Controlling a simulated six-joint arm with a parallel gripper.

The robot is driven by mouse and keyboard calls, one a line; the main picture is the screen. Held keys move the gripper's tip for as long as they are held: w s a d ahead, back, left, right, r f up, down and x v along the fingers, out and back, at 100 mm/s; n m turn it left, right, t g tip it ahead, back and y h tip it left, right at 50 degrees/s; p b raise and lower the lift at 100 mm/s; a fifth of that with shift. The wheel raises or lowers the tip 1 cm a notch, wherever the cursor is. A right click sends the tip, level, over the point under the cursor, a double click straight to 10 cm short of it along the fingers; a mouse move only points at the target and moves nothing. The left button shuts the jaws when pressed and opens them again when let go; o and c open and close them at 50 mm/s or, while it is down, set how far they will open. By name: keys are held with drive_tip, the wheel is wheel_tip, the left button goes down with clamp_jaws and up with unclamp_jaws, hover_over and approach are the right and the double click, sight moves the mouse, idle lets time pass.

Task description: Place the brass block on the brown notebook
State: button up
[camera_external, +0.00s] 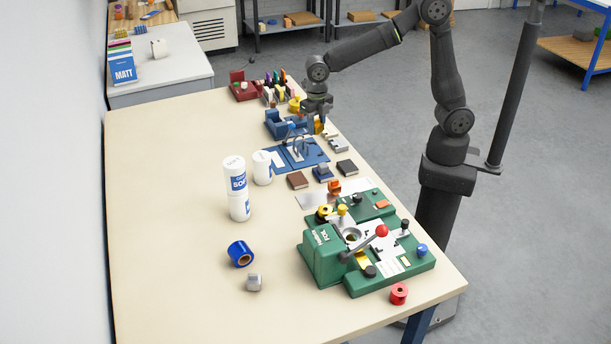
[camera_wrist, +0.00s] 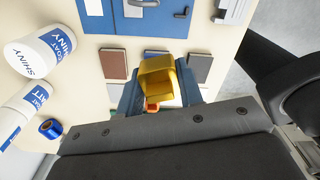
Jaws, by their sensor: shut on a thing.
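My gripper (camera_external: 318,118) is above the far right part of the bench. In the wrist view its two fingers (camera_wrist: 158,92) are shut on the brass block (camera_wrist: 157,75), a golden block held between them. In the external view the brass block (camera_external: 319,127) shows as a small yellow patch below my gripper. A reddish-brown notebook (camera_external: 298,180) lies flat on the bench, nearer the camera than my gripper; it also shows left of the block in the wrist view (camera_wrist: 113,64).
A small blue item (camera_external: 323,173) sits between the two notebooks. A blue board (camera_external: 312,150) with a metal fixture lies behind them. White bottles (camera_external: 238,190) stand to the left, and a green machine (camera_external: 368,245) stands in front. The bench's left side is mostly clear.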

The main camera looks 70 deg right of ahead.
drive_tip(key=w, duration=0.3)
hover_over(298, 178)
drive_tip(key=shift+n, duration=0.4)
wheel_tip(298, 178, down, 7)
drive_tip(key=shift+a+f, duration=0.1)
drive_tip(key=shift+f, duration=1.85)
drive_tip(key=shift+f, duration=0.1)
drive_tip(key=o, duration=1.1)
drive_tip(key=shift+f, duration=0.1)
wheel_tip(298, 178, up, 12)
drive_tip(key=shift+r, duration=0.2)
drive_tip(key=shift+f, duration=0.1)
